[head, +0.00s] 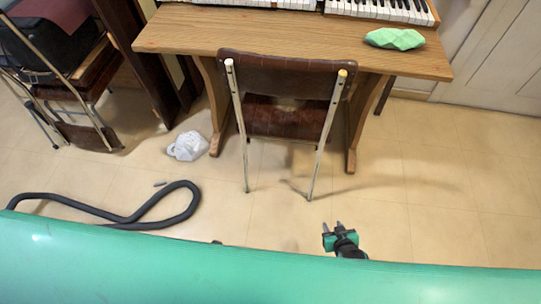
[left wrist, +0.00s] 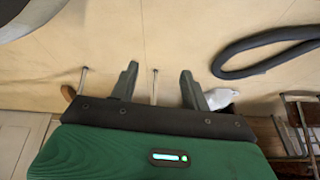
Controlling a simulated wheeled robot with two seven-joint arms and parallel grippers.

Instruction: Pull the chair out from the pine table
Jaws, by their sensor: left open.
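The chair (head: 285,73) has a dark brown back and seat on a pale metal tube frame. It stands upright at the front of the pine table (head: 190,32), its back towards me and its seat partly under the top. My left gripper (left wrist: 158,69) shows in the left wrist view with fingers spread and empty. A thin chair leg (left wrist: 155,88) appears between those fingers, farther off.
Keyboards (head: 385,10) and a green faceted object (head: 394,39) lie on the table. A crumpled whitish bag (head: 187,146) and a dark hose (head: 125,217) lie on the floor at left. Another chair (head: 85,80) stands at far left. The floor at right is clear.

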